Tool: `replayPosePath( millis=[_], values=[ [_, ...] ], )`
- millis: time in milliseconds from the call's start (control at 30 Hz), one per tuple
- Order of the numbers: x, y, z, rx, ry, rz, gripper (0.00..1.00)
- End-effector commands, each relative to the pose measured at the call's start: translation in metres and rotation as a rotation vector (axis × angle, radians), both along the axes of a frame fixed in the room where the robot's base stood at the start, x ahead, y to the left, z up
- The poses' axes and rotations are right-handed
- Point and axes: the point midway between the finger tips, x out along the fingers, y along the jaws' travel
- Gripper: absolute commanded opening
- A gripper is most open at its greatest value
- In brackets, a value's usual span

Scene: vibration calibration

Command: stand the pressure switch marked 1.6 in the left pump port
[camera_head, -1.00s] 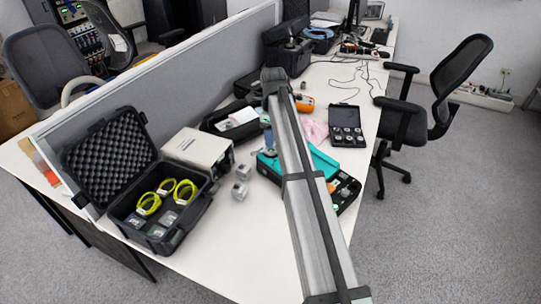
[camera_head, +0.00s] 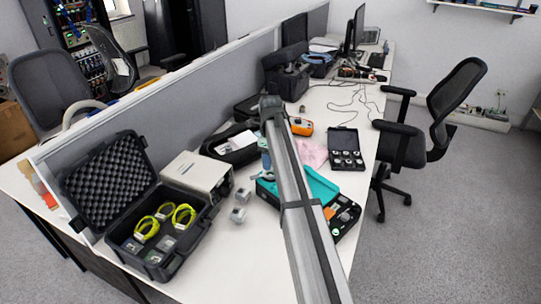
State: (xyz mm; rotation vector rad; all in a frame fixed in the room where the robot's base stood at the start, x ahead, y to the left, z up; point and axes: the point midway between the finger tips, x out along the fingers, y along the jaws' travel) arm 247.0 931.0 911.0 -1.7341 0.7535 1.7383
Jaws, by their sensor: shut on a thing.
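My arm's long grey link crosses the middle of the view, over the desk, and covers part of the work area. My gripper does not show; I cannot see its jaws or what they hold. A teal case (camera_head: 318,187) lies open on the desk, partly behind the link, with small dark and orange parts at its right side. A small black open case (camera_head: 346,159) holds several round pale pieces. I cannot tell which thing is the pump, where its left port is, or which piece is marked 1.6; no markings are legible.
A large black foam-lined case (camera_head: 119,228) with yellow-green coils stands open at the left. An orange device (camera_head: 301,127) and pink cloth (camera_head: 312,153) lie behind the teal case.

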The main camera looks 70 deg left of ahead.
Motion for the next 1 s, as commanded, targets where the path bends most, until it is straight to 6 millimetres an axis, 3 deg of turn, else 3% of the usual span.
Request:
replayPosePath(
  millis=[600,1000],
  values=[
    [0.000,0.000,-0.033,0.000,0.000,0.000,0.12],
    [0.000,0.000,-0.035,0.000,0.000,0.000,0.12]
  ],
)
